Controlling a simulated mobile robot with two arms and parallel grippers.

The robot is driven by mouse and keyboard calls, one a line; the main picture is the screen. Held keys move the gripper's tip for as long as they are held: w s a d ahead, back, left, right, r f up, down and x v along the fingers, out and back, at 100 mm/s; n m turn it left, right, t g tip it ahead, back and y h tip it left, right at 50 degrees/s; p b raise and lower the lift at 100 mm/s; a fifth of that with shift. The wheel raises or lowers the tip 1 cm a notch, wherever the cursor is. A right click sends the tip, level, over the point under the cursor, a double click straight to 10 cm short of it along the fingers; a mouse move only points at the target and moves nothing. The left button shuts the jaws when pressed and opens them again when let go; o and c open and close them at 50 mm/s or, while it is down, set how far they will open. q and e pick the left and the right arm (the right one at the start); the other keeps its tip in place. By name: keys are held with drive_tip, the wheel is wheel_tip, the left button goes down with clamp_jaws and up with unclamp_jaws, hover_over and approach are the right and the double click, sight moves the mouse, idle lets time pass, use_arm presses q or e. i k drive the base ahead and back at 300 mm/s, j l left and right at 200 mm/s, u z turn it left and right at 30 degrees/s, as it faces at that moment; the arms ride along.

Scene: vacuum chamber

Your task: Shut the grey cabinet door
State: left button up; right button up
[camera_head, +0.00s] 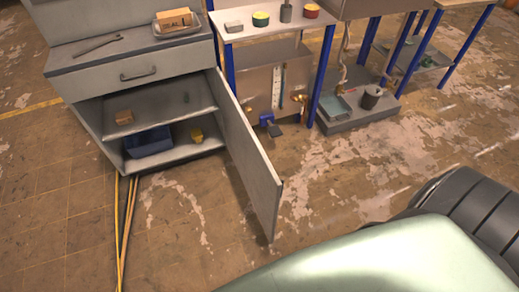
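The grey cabinet (95,88) stands at the upper left, with a drawer above an open compartment. Its grey door (248,160) is wide open, hinged at the cabinet's right side and swung out toward me over the floor. The shelf inside (165,103) is exposed and holds a small tan block (124,118). A dark blue bin (148,142) and a small yellow item (197,136) are on the cabinet's bottom. No handle shows on the door's visible face. Neither of my grippers is in view.
A wrench (97,46) and a tray with a labelled box (174,20) lie on the cabinet top. A blue-legged bench (318,70) stands just right of the cabinet. Long yellow and tan strips (127,220) lie on the floor in front. The floor left of the door is otherwise clear.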

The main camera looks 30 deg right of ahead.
sight(264, 186)
drive_tip(key=k+l, duration=0.1)
drive_tip(key=l, duration=0.25)
drive_tip(key=k+l, duration=0.1)
drive_tip(key=l, duration=0.3)
drive_tip(key=k+l+u, duration=0.1)
drive_tip(key=l, duration=0.25)
drive_tip(key=k+l, duration=0.1)
drive_tip(key=l, duration=0.25)
drive_tip(key=k+l, duration=0.15)
drive_tip(key=l, duration=0.25)
drive_tip(key=k+l+u, duration=0.1)
drive_tip(key=l, duration=0.25)
drive_tip(key=i+l+u, duration=0.5)
drive_tip(key=i+l, duration=0.65)
drive_tip(key=l, duration=0.1)
